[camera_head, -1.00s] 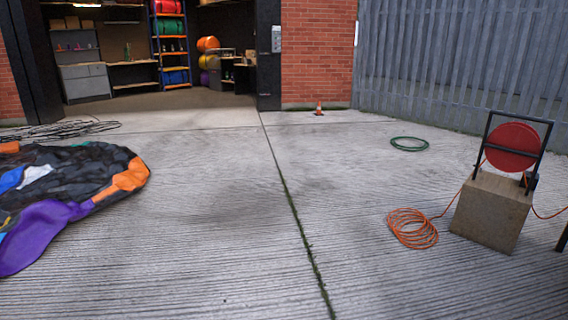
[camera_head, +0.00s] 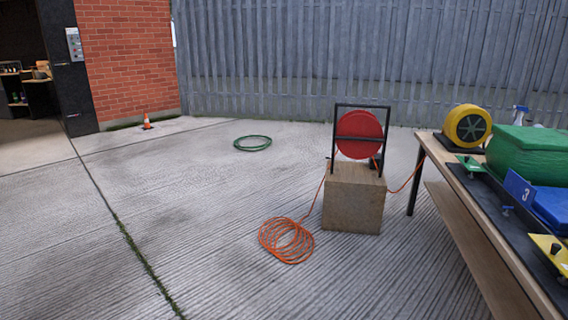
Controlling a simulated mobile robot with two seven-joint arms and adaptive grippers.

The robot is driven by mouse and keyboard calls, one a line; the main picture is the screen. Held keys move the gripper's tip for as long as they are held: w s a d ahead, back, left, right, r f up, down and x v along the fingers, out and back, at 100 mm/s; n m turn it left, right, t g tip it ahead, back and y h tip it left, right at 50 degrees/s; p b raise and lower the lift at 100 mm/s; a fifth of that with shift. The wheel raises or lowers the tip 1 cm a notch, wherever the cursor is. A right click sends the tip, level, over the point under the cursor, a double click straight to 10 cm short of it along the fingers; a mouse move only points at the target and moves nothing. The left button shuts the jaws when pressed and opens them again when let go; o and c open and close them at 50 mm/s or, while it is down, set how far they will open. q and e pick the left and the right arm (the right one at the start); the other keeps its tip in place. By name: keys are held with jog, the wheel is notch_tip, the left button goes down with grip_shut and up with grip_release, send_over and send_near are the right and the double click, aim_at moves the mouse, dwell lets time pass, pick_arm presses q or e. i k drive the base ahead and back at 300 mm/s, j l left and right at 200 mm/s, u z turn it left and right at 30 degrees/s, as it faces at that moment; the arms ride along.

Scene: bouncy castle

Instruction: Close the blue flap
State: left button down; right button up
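At the right edge a blue piece (camera_head: 552,208) lies on the table, partly cut off by the frame. I cannot tell whether it is the blue flap or how it is set. A small blue plate marked 3 (camera_head: 519,189) stands at its left end. A green padded block (camera_head: 530,153) lies just behind it. Neither of my grippers is in view.
The wooden table (camera_head: 469,229) stands at the right, with a yellow blower (camera_head: 467,126) at its far end. A red reel (camera_head: 359,134) sits on a wooden box (camera_head: 353,198), beside an orange cable coil (camera_head: 286,240).

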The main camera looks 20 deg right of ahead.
aim_at(522, 190)
jog(key=i+z, duration=0.2)
jog(key=z, duration=0.2)
jog(key=i+z, duration=0.35)
jog(key=i+j+z, duration=0.1)
jog(key=z, duration=0.3)
jog(key=i+j+z, duration=0.15)
jog(key=z, duration=0.2)
